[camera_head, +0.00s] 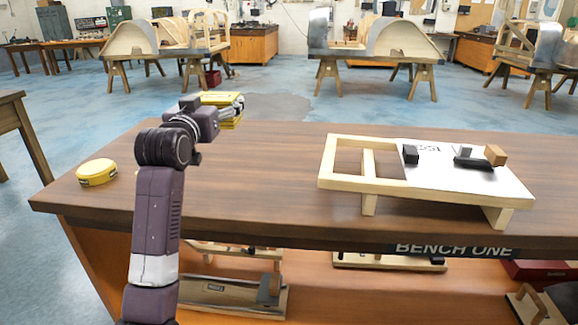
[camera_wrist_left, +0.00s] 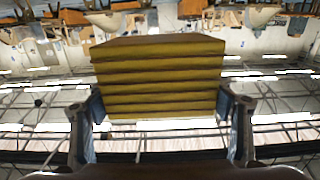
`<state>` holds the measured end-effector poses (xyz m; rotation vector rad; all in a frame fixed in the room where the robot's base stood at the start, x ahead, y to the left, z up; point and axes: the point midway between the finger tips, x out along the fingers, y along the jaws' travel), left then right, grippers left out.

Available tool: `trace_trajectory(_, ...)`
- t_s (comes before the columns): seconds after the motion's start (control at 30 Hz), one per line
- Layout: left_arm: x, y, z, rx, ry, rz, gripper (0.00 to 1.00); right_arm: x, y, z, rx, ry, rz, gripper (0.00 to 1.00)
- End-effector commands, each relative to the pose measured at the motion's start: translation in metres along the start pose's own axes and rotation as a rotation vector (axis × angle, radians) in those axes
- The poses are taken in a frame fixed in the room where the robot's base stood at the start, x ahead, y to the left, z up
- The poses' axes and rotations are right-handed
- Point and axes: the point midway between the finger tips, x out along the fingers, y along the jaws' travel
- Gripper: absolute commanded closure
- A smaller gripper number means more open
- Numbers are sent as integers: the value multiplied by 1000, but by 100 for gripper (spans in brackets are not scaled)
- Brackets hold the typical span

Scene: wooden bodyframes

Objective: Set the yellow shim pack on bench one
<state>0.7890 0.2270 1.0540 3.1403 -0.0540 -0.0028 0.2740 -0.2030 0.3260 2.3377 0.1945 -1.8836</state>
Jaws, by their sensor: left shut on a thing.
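The yellow shim pack (camera_head: 222,98) is a stack of yellow layers. My left gripper (camera_head: 236,108) is shut on it and holds it up, in line with the far left edge of bench one. In the left wrist view the pack (camera_wrist_left: 158,78) sits between the two fingers (camera_wrist_left: 163,118), its layers level. Bench one (camera_head: 270,190) has a brown wooden top and a "BENCH ONE" label on its front. The arm partly hides the pack in the head view, and its height over the bench cannot be told. My right gripper is not in view.
A round yellow tin-like thing (camera_head: 97,172) lies at the bench's left end. A pale wooden frame with a white sheet (camera_head: 430,172) and small dark blocks stands on the right. The middle of the top is clear. Wooden frame parts (camera_head: 230,292) lie on the shelf below.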

Motion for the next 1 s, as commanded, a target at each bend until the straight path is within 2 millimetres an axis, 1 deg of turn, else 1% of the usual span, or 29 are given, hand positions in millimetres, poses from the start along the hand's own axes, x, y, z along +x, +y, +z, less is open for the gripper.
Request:
trace_trajectory(0.07, 0, 0, 6, 0, 1, 0, 63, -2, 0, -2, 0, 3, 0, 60)
trace_trajectory(0.17, 0, 0, 26, -1, -2, 0, 63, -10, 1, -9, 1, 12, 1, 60)
trace_trajectory(0.3, -1, 0, 65, 0, -2, 1, 63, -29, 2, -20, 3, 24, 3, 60)
trace_trajectory(0.37, 0, 1, 81, 0, -1, 1, 63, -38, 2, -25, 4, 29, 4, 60)
trace_trajectory(0.5, -1, 1, 119, -1, -1, 1, 63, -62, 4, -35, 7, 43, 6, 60)
trace_trajectory(0.6, 0, 0, 140, 0, 1, 1, 63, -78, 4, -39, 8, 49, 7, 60)
trace_trajectory(0.7, -1, 0, 153, 1, 3, 0, 63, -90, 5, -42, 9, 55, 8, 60)
trace_trajectory(0.87, 0, 0, 164, 0, 4, 0, 63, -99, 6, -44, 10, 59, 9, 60)
trace_trajectory(1.0, 0, 0, 186, 0, 1, 0, 63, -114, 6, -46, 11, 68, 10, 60)
